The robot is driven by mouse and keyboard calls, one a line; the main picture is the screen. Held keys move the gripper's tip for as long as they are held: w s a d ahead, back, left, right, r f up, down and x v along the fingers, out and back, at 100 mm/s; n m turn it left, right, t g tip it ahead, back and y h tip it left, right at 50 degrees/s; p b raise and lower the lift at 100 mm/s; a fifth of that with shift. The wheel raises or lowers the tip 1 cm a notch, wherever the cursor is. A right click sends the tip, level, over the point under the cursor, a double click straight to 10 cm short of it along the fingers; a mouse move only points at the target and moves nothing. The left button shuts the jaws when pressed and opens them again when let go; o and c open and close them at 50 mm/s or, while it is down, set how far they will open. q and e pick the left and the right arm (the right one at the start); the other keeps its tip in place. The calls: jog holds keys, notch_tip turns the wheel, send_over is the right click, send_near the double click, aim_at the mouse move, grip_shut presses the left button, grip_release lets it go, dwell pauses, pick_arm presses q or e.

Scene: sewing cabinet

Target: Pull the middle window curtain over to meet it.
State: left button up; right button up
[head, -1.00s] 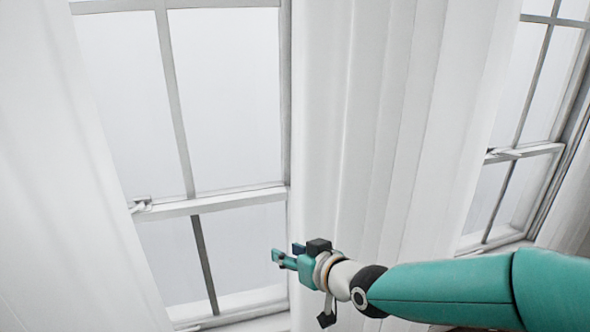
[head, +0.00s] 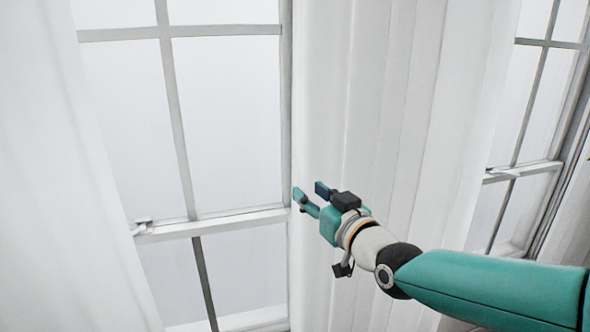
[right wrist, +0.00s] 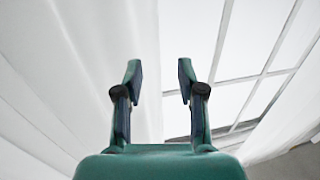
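The middle white curtain (head: 395,120) hangs in folds between two windows in the head view. Its left edge runs down beside the left window's frame. Another white curtain (head: 50,180) hangs at the far left, with the window between them. My right gripper (head: 308,192) is in front of the middle curtain near that left edge. In the right wrist view its two fingers (right wrist: 159,82) are apart, with nothing seen held between them. The middle curtain's edge (right wrist: 135,50) shows behind the fingers there; whether they touch it I cannot tell. My left gripper is not in view.
The left window (head: 225,120) has grey bars and a latch (head: 142,226) on its middle rail. A second window (head: 530,130) is at the right. The space in front of the left window looks clear.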

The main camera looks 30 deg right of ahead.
aim_at(293, 179)
pick_arm(q)
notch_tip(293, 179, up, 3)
jog(key=p, duration=0.2)
jog(key=shift+p, duration=0.3)
pick_arm(e)
jog(key=w, duration=0.5)
jog(key=w+d, duration=0.1)
jog(key=w, duration=0.2)
jog(key=shift+w, duration=0.35)
grip_shut()
